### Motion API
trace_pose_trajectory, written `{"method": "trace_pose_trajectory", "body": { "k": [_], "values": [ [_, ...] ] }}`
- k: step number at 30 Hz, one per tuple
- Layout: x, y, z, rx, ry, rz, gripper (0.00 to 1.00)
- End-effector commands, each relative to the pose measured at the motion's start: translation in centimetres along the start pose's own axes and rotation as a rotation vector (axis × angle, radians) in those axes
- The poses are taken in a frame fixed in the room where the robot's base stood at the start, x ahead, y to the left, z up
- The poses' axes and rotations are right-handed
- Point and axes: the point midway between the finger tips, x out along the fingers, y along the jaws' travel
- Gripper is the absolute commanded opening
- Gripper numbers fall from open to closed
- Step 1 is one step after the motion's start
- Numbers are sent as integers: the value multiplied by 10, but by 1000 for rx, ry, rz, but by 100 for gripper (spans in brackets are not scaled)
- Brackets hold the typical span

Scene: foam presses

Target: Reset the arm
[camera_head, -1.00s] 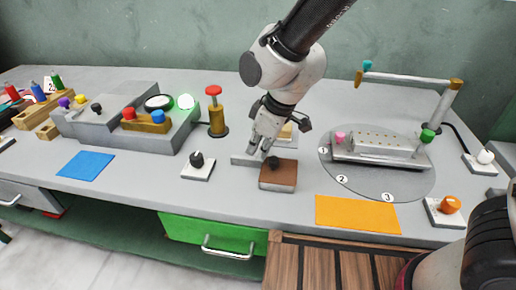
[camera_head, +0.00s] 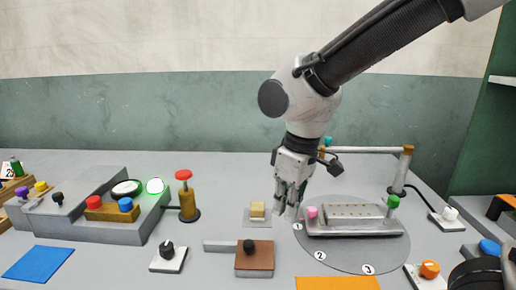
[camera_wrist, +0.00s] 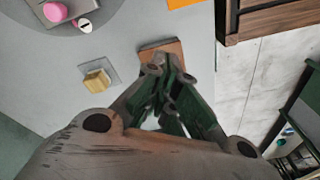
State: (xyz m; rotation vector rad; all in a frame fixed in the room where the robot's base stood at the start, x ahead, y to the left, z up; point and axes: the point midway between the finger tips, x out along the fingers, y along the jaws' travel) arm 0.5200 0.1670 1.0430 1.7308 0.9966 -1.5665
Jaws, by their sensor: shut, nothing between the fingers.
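My gripper (camera_head: 289,208) hangs from my arm above the table, between the yellow block and the round grey plate. In the wrist view my gripper (camera_wrist: 168,122) has its fingers together with nothing between them. Below and left of it in the head view, a brown block with a black knob (camera_head: 255,262) sits on the table; the wrist view shows part of this brown block (camera_wrist: 162,48) beyond the fingers. A pale yellow block (camera_head: 257,210) stands on a small grey pad.
A grey console (camera_head: 100,235) with coloured buttons and a red-topped post (camera_head: 187,205) stand at left. Blue (camera_head: 38,263) and orange (camera_head: 338,283) mats lie near the front.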

Motion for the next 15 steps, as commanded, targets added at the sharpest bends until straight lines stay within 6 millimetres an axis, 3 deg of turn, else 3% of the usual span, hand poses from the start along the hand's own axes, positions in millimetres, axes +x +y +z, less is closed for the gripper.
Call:
{"method": "trace_pose_trajectory", "body": {
  "k": [1, 6, 12, 15],
  "values": [
    [-13, 19, 23, 77, 3, 14, 0],
    [-52, 74, 113, 364, 28, 74, 0],
    [-89, 106, 219, 692, 124, 175, 0],
    [-103, 111, 252, 811, 187, 229, 0]
  ]
}}
